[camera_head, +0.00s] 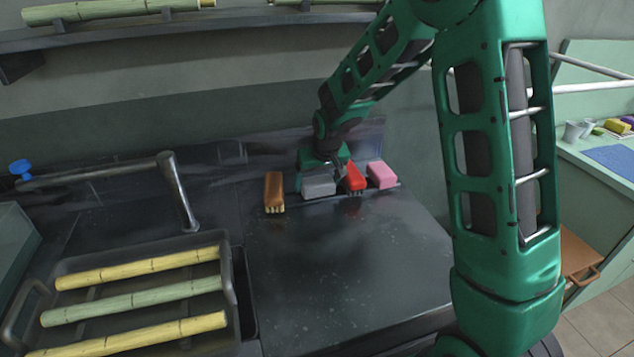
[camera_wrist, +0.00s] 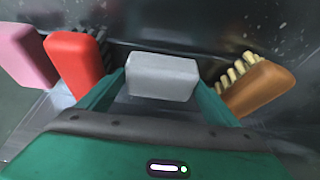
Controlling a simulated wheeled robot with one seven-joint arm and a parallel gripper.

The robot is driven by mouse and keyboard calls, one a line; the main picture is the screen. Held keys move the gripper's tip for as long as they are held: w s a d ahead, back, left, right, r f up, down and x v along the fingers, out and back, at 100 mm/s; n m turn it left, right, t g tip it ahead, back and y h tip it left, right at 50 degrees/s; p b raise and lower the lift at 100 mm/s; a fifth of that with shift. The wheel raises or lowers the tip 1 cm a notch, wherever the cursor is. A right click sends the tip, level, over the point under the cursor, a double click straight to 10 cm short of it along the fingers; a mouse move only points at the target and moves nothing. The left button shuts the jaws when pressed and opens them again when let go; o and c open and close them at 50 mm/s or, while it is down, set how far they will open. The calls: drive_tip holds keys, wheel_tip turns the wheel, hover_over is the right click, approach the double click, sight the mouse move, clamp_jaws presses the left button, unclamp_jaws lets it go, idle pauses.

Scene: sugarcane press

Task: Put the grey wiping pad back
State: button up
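The grey wiping pad (camera_head: 319,185) is at the back of the dark counter, in a row between a brown brush and a red brush. In the wrist view the grey pad (camera_wrist: 162,77) is centred between my two green fingers, which lie against its left and right sides. My gripper (camera_head: 322,168) is reached down behind the pad and looks shut on it. The pad looks level and at the height of its neighbours. Whether its underside touches the holder is hidden.
The brown brush (camera_head: 274,192) is left of the pad; the red brush (camera_head: 355,179) and a pink block (camera_head: 382,175) are close on its right. A tray (camera_head: 232,290) with cane stalks and a bent pipe (camera_head: 178,192) are at left. The counter front (camera_head: 340,270) is clear.

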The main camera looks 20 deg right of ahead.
drive_tip(key=shift+r, duration=0.55)
drive_tip(key=v, duration=1.2)
drive_tip(key=s+d+r+m+g+h, duration=0.1)
drive_tip(key=s+d+r+m, duration=0.1)
drive_tip(key=s+d, duration=0.7)
drive_tip(key=s+d+f+m+g, duration=0.1)
drive_tip(key=s+d, duration=0.3)
drive_tip(key=s, duration=1)
drive_tip(key=s+d+f+m+g+y, duration=0.1)
drive_tip(key=s+d+m+g, duration=0.1)
drive_tip(key=s, duration=1.2)
drive_tip(key=shift+s+d+m+g, duration=0.35)
drive_tip(key=shift+d+m, duration=0.35)
drive_tip(key=shift+d, duration=0.55)
